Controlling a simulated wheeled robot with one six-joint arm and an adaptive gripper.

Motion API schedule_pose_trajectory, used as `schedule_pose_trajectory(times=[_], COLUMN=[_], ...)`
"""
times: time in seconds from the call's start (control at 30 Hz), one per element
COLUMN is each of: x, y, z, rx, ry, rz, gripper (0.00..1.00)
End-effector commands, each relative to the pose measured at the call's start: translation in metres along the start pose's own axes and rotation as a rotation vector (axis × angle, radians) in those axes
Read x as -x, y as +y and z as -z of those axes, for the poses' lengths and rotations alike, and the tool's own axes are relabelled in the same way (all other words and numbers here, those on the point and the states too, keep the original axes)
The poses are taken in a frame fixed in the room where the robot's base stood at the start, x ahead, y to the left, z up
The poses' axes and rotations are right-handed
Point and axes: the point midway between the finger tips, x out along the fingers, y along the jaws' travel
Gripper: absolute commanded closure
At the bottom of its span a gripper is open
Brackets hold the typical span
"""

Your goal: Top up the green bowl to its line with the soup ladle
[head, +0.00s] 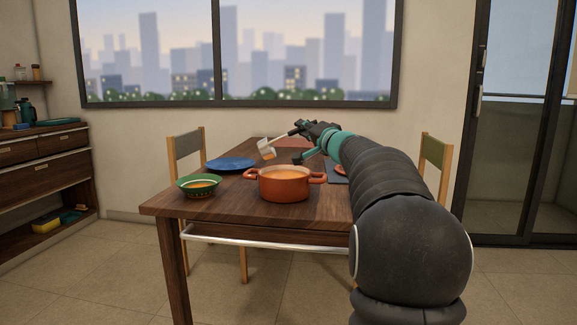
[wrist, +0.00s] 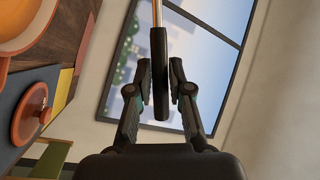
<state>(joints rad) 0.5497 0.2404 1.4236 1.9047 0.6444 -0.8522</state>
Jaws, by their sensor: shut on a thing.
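The green bowl (head: 199,187) stands at the table's front left corner with some orange soup inside; I cannot make out its line. The orange pot (head: 284,184) of soup stands to its right, and its rim also shows at the top left of the wrist view (wrist: 22,38). My gripper (head: 306,128) is above and behind the pot, shut on the handle of the soup ladle (head: 266,149). In the wrist view the handle (wrist: 161,75) runs between the fingers (wrist: 161,90). The ladle's head hangs above the table behind the pot, with orange showing in it.
A blue plate (head: 231,164) lies behind the bowl. A terracotta lid (wrist: 28,115) rests on a dark mat at the table's right side. Chairs (head: 186,152) stand around the table (head: 230,205). A wooden cabinet (head: 40,170) is at the left.

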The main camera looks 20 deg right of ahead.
Motion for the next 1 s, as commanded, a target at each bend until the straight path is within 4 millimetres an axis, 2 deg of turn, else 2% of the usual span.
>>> schedule_pose_trajectory(times=[0.03,0.5,1.0], x=[-0.002,-0.019,-0.042], y=[-0.008,-0.030,-0.047], z=[0.001,-0.016,-0.051], rx=[0.025,0.265,0.501], ry=[-0.011,-0.117,-0.213], rz=[-0.010,-0.137,-0.268], gripper=[1.00,1.00,1.00])
